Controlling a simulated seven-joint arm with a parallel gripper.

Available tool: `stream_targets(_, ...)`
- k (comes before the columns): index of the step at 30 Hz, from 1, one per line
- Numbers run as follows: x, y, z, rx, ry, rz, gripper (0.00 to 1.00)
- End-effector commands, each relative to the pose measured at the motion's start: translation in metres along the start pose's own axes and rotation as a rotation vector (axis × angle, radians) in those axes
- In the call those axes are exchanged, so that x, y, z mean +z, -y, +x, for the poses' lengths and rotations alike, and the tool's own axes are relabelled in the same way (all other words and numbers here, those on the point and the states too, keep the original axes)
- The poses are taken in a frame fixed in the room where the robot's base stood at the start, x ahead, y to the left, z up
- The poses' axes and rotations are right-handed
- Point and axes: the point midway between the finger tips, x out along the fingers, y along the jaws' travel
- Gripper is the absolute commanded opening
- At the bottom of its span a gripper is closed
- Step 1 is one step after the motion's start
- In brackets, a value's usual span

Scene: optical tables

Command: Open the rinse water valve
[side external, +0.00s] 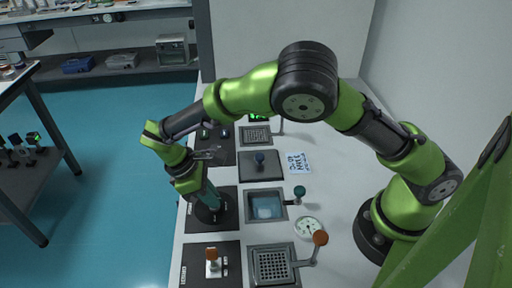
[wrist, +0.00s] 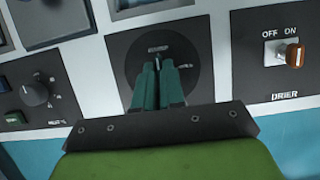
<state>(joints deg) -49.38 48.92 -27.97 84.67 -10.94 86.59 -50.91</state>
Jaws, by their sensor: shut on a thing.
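The valve panel (side external: 229,196) is a black plate left of the water basin, with a round dark disc (wrist: 197,60) on it that I take to be the rinse water valve. My gripper (side external: 211,205) reaches down onto this disc. In the wrist view, the teal fingers of my gripper (wrist: 158,68) are close together at the disc's middle, shut on what seems to be the valve handle (wrist: 157,48). The fingers hide most of the handle, so its turn angle is unclear. The water basin (side external: 266,205) holds bluish water.
The drier switch (wrist: 290,54), with an orange knob and OFF/ON marks, is to the right in the wrist view. A black knob (wrist: 37,93) is on the left. A green-topped lever (side external: 299,192) and a gauge (side external: 307,228) stand right of the basin.

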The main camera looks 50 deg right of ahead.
Motion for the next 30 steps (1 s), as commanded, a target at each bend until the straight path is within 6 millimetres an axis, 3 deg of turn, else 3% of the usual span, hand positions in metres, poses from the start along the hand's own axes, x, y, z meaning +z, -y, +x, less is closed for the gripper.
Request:
stream_targets(11, 0.0002, -0.0017, -0.0005, -0.057, -0.001, 0.135, 0.0)
stream_targets(30, 0.0018, -0.0048, -0.0007, -0.284, -0.002, 0.68, 0.0)
